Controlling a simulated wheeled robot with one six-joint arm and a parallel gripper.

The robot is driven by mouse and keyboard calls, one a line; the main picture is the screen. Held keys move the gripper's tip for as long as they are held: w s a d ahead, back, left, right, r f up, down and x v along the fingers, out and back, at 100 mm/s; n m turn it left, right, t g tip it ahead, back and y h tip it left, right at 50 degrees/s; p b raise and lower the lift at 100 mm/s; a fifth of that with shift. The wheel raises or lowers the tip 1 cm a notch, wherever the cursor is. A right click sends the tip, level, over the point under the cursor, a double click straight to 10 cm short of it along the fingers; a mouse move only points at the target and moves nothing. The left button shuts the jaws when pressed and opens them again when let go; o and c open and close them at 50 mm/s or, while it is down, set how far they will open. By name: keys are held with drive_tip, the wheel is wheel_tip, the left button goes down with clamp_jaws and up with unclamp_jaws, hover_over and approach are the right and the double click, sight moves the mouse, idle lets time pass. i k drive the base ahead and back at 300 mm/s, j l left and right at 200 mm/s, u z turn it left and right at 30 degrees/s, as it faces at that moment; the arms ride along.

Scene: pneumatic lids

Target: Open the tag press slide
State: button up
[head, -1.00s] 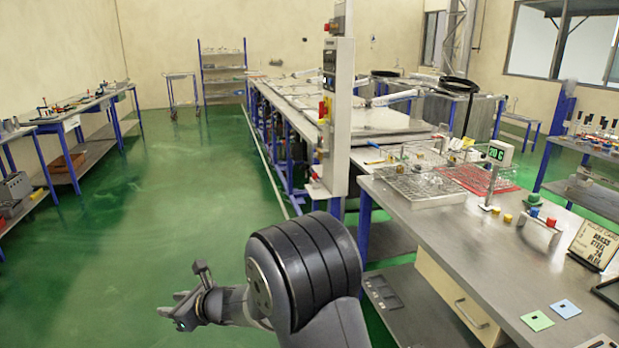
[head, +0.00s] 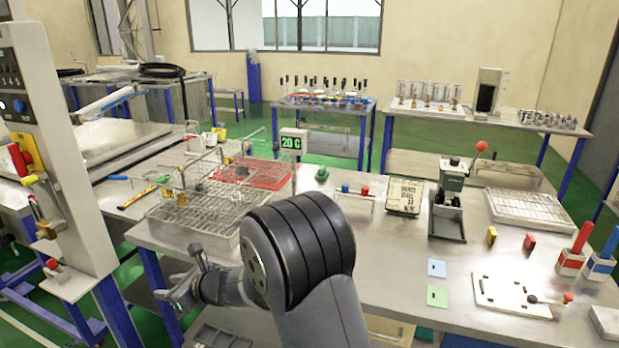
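A grey-green press-like device (head: 449,200) with a red ball-ended lever (head: 481,147) stands on the long metal bench, right of centre in the head view. I take it to be the tag press, though no label on it is readable. A dark tray-like part (head: 447,224) sticks out at its front; I cannot tell whether this is the slide or how far out it is. My gripper (head: 178,292) is at the lower left, in front of the bench edge and well apart from the press. It is small and seen from the side, so its finger gap is unclear. It holds nothing that I can see.
A wire rack (head: 205,212) and a red tray (head: 250,174) lie on the bench's left. A card stand (head: 404,197) is left of the press. A white plate with pegs (head: 513,296) lies at right front. A control post (head: 55,150) stands at far left.

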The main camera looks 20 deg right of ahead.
sight(454, 211)
drive_tip(key=i+z, duration=0.1)
drive_tip(key=z, duration=0.35)
drive_tip(key=i+j+z, duration=0.1)
drive_tip(key=z, duration=0.4)
drive_tip(key=j+z, duration=0.2)
drive_tip(key=z, duration=0.25)
drive_tip(key=i+j+z, duration=0.1)
drive_tip(key=z, duration=0.35)
drive_tip(key=i+j+z, duration=0.1)
drive_tip(key=z, duration=0.25)
drive_tip(key=i+j+z, duration=0.1)
drive_tip(key=j+z, duration=0.5)
drive_tip(key=z, duration=0.15)
